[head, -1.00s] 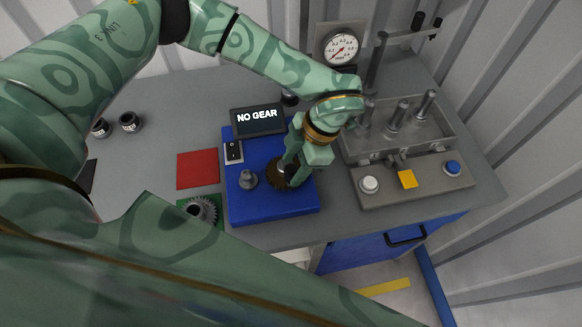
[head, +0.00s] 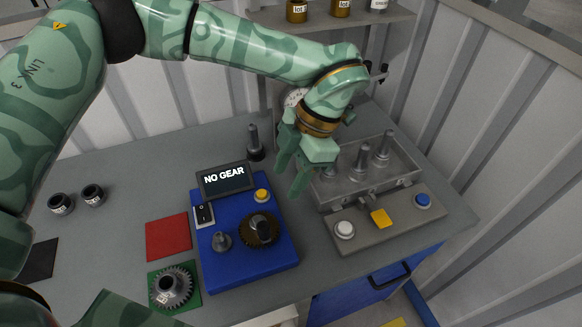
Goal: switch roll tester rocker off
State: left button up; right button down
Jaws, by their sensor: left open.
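The blue roll tester (head: 245,270) sits on the grey bench, with a display (head: 225,179) reading "NO GEAR". Its black rocker (head: 204,213) sits on a white plate at the tester's left edge, below the display. A yellow button (head: 262,195), a grey knob (head: 221,241) and a brown gear-like wheel (head: 260,230) are also on the tester. My left gripper (head: 287,182) is open and empty, fingers pointing down, above and right of the tester, apart from the rocker. My right gripper is not in view.
A red mat (head: 168,237) and a gear on a green mat (head: 171,287) lie left of the tester. A grey fixture with upright pins (head: 366,178) and a button panel (head: 386,222) stand to the right. Two small dark jars (head: 77,200) stand far left.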

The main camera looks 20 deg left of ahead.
aim_at(202, 212)
jog(key=k, duration=1)
